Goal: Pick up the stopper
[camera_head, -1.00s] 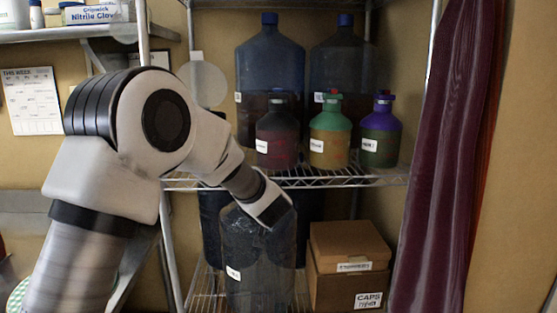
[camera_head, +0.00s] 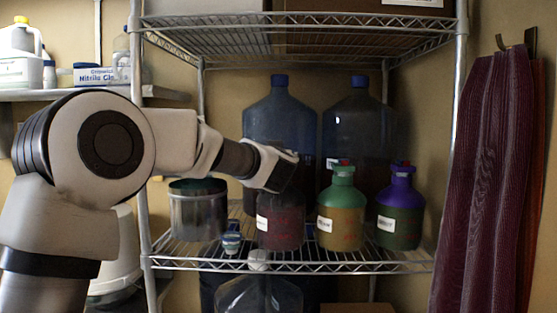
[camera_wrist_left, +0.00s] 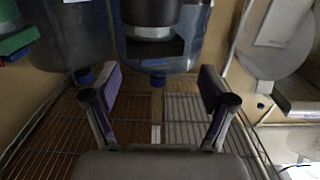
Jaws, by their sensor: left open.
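My left gripper (camera_head: 288,172) is at the top of the dark red bottle (camera_head: 281,222) on the shelf and hides its neck and top in the head view. In the left wrist view, which is upside down, its two fingers stand apart (camera_wrist_left: 158,88) with nothing between them. A dark stopper-like top (camera_wrist_left: 152,48) with a grey neck shows just ahead of that gap, apart from the fingers. A green bottle (camera_head: 342,210) with a small red piece on top and a purple-necked bottle (camera_head: 400,214) stand to the right. My right gripper is not in view.
Two large blue-capped carboys (camera_head: 280,115) stand behind the bottles. A metal pot (camera_head: 198,212) and a small blue-topped item (camera_head: 231,240) stand to the left on the wire shelf (camera_head: 300,266). A wire shelf (camera_head: 300,35) is overhead. A maroon curtain (camera_head: 488,190) hangs at the right.

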